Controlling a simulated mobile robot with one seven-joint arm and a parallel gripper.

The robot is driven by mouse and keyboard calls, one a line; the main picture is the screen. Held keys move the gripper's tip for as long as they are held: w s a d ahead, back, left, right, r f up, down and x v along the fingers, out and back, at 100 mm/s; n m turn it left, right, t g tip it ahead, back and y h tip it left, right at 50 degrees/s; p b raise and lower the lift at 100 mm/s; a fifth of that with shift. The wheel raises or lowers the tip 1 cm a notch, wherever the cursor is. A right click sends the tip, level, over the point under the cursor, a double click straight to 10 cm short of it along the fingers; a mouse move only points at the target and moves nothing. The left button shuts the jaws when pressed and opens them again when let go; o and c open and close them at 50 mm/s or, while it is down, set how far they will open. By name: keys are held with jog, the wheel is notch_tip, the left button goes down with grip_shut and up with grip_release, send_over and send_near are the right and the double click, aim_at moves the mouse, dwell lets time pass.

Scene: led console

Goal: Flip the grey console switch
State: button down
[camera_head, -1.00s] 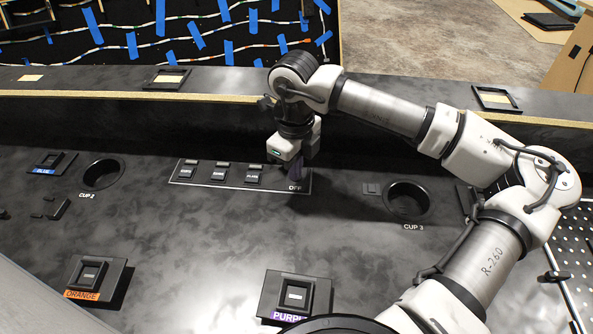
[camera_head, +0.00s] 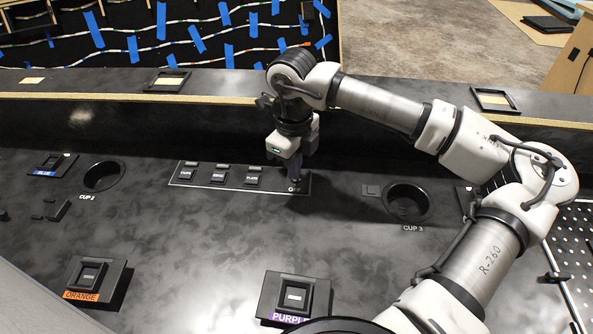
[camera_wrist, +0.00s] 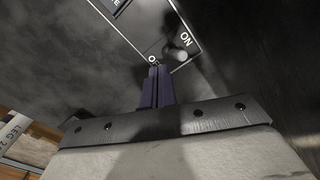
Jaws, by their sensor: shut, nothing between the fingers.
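The console switch shows in the wrist view as a small grey lever with a pale round tip (camera_wrist: 184,41), between the ON label and a partly covered label starting with O. It sits at the end of a white-outlined panel (camera_head: 235,190), by the OFF label in the head view, where my gripper hides it. My gripper (camera_head: 294,173) is shut and empty, pointing down over that panel end. Its dark purple fingers (camera_wrist: 157,72) end beside the O label, just short of the lever in the wrist view. I cannot tell whether they touch it.
Several black buttons (camera_head: 219,177) line the same panel to the left. The cup 3 hole (camera_head: 406,203) is to the right, the cup 2 hole (camera_head: 101,177) to the left. The purple-labelled button (camera_head: 296,296) is nearer. A raised ledge (camera_head: 230,118) runs behind the panel.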

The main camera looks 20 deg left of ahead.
jog(key=shift+w+a+r+m+p, duration=0.2)
jog(key=shift+w+r+p, duration=0.05)
jog(key=shift+w+r, duration=0.35)
jog(key=shift+w+a+r+m+p, duration=0.15)
jog(key=shift+w+r+m+p, duration=0.05)
jog(key=shift+w+r, duration=0.35)
jog(key=shift+r+p, duration=1.2)
jog(key=shift+r, duration=1.05)
jog(key=shift+w+f, duration=0.1)
jog(key=shift+f, duration=0.15)
jog(key=shift+d, duration=0.1)
jog(key=shift+s+f, duration=0.1)
jog(key=shift+s, duration=0.1)
